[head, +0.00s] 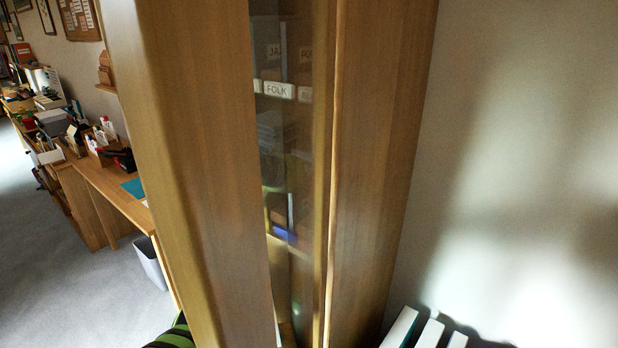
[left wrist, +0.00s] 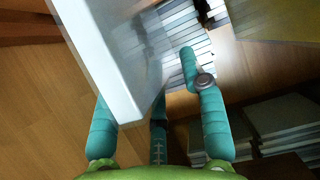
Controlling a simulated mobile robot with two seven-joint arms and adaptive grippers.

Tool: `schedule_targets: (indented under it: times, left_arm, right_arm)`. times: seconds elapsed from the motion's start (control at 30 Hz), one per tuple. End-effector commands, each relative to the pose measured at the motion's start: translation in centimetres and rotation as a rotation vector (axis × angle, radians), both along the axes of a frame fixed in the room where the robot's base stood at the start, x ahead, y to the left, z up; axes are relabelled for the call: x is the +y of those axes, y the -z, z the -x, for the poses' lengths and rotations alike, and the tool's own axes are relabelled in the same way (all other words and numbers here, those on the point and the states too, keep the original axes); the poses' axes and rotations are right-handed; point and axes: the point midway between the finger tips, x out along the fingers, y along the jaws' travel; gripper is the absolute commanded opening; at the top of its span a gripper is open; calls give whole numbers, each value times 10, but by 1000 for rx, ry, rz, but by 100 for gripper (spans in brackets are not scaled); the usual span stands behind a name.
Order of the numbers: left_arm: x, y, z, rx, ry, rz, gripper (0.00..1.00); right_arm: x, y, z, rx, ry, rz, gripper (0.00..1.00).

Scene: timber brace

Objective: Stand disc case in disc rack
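My left gripper (left wrist: 146,76) shows teal fingers in the left wrist view. A pale, partly see-through disc case (left wrist: 98,48) stands tilted between them, its white edge towards the camera. The left finger's tip is hidden behind the case, and the right fingertip lies along its right side; the fingers look closed on it. Beyond the fingertips is a row of pale, thin cases (left wrist: 183,22), perhaps in the disc rack, whose frame I cannot make out. Neither gripper shows in the head view, and my right gripper is in no view.
In the head view a tall wooden cabinet (head: 385,120) with a glass front fills the middle; a label inside reads FOLK (head: 279,90). White upright items (head: 401,328) stand at lower right. Stacked cases (left wrist: 278,118) lie at right in the wrist view. A desk (head: 118,190) stands far left.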

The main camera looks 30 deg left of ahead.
Motion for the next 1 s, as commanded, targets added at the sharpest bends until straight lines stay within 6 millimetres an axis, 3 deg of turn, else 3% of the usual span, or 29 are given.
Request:
schedule_targets:
  times: [0.43,0.8,1.0]
  left_arm:
    - [1,-4,8,-1,0,-1,51]
    - [6,-40,72,-2,-2,-4,51]
    - [8,-53,97,-1,0,-2,51]
  right_arm:
    - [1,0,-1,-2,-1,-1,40]
    - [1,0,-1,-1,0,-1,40]
    - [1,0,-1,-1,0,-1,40]
